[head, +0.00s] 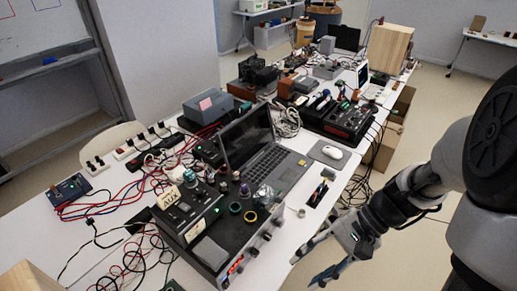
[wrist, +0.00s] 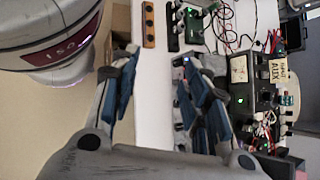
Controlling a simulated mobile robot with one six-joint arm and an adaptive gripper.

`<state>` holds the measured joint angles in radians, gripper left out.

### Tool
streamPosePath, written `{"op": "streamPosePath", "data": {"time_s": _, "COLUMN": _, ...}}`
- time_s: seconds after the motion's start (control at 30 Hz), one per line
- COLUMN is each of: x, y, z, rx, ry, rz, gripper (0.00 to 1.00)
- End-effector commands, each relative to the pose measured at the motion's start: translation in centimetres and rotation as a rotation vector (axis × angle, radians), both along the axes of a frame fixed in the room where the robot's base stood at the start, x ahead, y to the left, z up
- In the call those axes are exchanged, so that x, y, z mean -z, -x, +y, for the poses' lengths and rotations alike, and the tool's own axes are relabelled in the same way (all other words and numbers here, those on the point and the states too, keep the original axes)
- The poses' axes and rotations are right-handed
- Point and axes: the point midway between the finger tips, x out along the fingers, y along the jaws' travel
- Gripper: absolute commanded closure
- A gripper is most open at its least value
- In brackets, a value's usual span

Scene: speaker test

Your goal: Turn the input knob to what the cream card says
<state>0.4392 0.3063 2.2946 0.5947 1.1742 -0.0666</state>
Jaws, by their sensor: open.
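A cream card (head: 168,198) reading "AUX" stands at the left of the black unit (head: 225,225) on the white table. The card (wrist: 278,70) also shows in the wrist view, its letters turned over. The unit's front face carries several knobs (head: 266,236) and faces my arm. I cannot tell which is the input knob or read its setting. My gripper (head: 305,272) is open and empty, off the table's edge, to the right of and apart from the knobs. In the wrist view my gripper (wrist: 160,58) has its fingers spread, and the right finger hides part of the front panel.
An open laptop (head: 265,150) stands behind the unit, with a white mouse (head: 332,153) to its right. Loose cables cover the table's left side. Floor is clear beside the table.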

Motion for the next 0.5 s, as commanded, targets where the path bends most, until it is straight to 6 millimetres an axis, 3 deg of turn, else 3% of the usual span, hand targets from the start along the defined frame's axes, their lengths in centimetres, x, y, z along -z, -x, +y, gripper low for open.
{"op": "streamPosePath", "data": {"time_s": 0.03, "x": 1.8, "y": -0.4, "z": -0.2, "rx": 0.069, "ry": -0.066, "rz": 0.063, "gripper": 0.57}}
{"op": "streamPosePath", "data": {"time_s": 0.27, "x": 8.6, "y": -2.8, "z": -1.0, "rx": 0.397, "ry": -0.365, "rz": 0.278, "gripper": 0.57}}
{"op": "streamPosePath", "data": {"time_s": 0.5, "x": 16.9, "y": -4.2, "z": -2.4, "rx": 0.766, "ry": -0.666, "rz": 0.455, "gripper": 0.57}}
